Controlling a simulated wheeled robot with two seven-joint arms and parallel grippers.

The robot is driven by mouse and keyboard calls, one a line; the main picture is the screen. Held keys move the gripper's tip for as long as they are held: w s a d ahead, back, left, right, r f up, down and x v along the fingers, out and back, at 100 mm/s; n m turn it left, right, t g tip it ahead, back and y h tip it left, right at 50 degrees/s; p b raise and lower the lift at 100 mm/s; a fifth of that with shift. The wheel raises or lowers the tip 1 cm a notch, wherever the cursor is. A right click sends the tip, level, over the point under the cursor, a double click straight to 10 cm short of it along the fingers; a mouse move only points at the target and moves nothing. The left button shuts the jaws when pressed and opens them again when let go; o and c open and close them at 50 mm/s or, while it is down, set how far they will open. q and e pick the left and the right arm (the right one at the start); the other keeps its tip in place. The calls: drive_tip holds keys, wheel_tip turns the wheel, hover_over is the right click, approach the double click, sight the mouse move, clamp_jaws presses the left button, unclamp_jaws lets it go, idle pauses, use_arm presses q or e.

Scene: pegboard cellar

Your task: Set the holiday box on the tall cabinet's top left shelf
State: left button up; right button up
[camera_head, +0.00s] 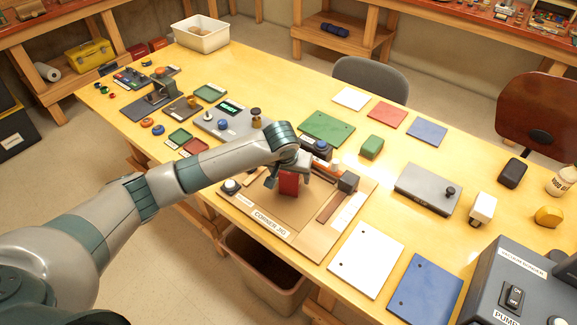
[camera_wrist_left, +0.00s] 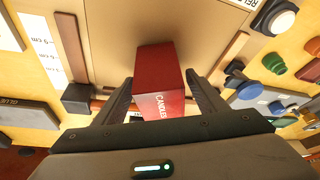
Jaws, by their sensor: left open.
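A small red box (camera_head: 289,185) stands on the tan board of the corner jig (camera_head: 262,217) on the yellow workbench. In the left wrist view the red box (camera_wrist_left: 158,75) carries the word "CANDLES". I see no box marked holiday and no tall cabinet in either view. My left gripper (camera_head: 287,179) is over the red box, pointing down. In the left wrist view its two fingers stand apart, one on each side of the box, with a gap visible at least on the right. My right gripper is not in view.
Around the jig lie a white panel (camera_head: 366,258), a blue panel (camera_head: 425,290), a green board (camera_head: 327,129) and a grey plate (camera_head: 428,188). A dark pump machine (camera_head: 520,290) fills the front right corner. A white bin (camera_head: 201,34) stands at the far end.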

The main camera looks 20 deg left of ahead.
use_arm(q)
drive_tip(key=b+v, duration=0.2)
drive_tip(key=v, duration=0.9)
drive_tip(key=shift+r, duration=0.3)
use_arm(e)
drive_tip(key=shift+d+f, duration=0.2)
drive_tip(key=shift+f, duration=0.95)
use_arm(q)
drive_tip(key=shift+o, duration=0.5)
drive_tip(key=s+d+f+m+t+h+b, duration=0.1)
drive_tip(key=d+f+t+h, duration=0.2)
drive_tip(key=d, duration=0.4)
drive_tip(key=s+d+f+t+h+b, duration=0.1)
drive_tip(key=s+d+f+t+h, duration=0.15)
drive_tip(key=d, duration=0.55)
drive_tip(key=s+a+f+t+y+b, duration=0.1)
drive_tip(key=s+a+t+y+b, duration=0.1)
drive_tip(key=s+a+t+y, duration=0.4)
drive_tip(key=s+a+t, duration=0.2)
drive_tip(key=s+a, duration=0.3)
drive_tip(key=a, duration=0.4)
drive_tip(key=shift+f+n+b, duration=0.3)
drive_tip(key=shift+f+n, duration=0.1)
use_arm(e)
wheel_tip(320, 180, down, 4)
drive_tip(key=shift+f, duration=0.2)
